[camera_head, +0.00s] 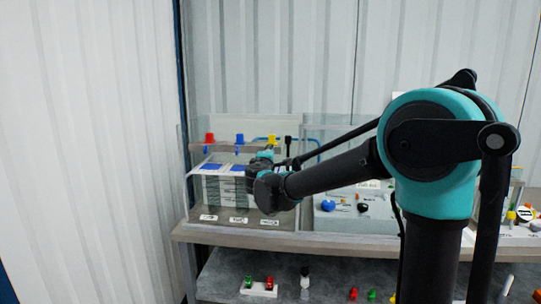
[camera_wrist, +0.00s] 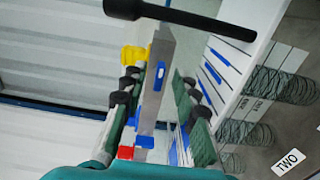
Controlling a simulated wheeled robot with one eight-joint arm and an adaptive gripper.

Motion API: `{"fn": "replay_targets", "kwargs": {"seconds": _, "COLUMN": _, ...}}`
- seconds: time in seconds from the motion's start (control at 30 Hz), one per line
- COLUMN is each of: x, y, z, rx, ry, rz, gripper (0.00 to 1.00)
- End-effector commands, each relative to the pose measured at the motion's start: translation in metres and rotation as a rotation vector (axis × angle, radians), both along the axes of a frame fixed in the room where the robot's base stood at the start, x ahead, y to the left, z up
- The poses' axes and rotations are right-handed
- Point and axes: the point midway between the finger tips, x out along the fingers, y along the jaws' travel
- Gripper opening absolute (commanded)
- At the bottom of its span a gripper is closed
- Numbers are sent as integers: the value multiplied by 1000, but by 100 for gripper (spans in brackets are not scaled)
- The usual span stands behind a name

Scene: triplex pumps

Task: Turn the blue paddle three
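A grey bar in the head view carries a red handle (camera_head: 210,138), a blue handle (camera_head: 239,139) and a yellow handle (camera_head: 272,140). Small blue paddles sit below the bar; the one under the yellow handle is hidden there by my arm. In the wrist view the bar (camera_wrist: 160,50) runs between my fingers, with a blue paddle (camera_wrist: 160,75) on its face near the yellow handle (camera_wrist: 135,55). Another blue piece (camera_wrist: 145,141) is nearer the palm. My gripper (camera_wrist: 160,98) is open around the bar, with fingers apart on both sides. I cannot tell whether either touches it.
Springs and white labels, one reading TWO (camera_wrist: 290,160), stand right of my fingers. A dark rod (camera_wrist: 180,16) crosses above the fingertips. A clear-walled unit with a blue knob (camera_head: 328,206) stands to the right. Small coloured parts lie on the lower shelf (camera_head: 225,270).

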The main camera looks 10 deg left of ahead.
Motion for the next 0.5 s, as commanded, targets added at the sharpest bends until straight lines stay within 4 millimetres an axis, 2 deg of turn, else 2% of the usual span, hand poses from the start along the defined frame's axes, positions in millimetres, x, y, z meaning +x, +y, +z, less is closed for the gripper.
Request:
{"fn": "replay_targets", "kwargs": {"seconds": 0.3, "x": -63, "y": 3, "z": 0, "rx": 0, "ry": 0, "rz": 3, "gripper": 29}}
{"fn": "replay_targets", "kwargs": {"seconds": 0.5, "x": -95, "y": 3, "z": 0, "rx": 0, "ry": 0, "rz": 2, "gripper": 29}}
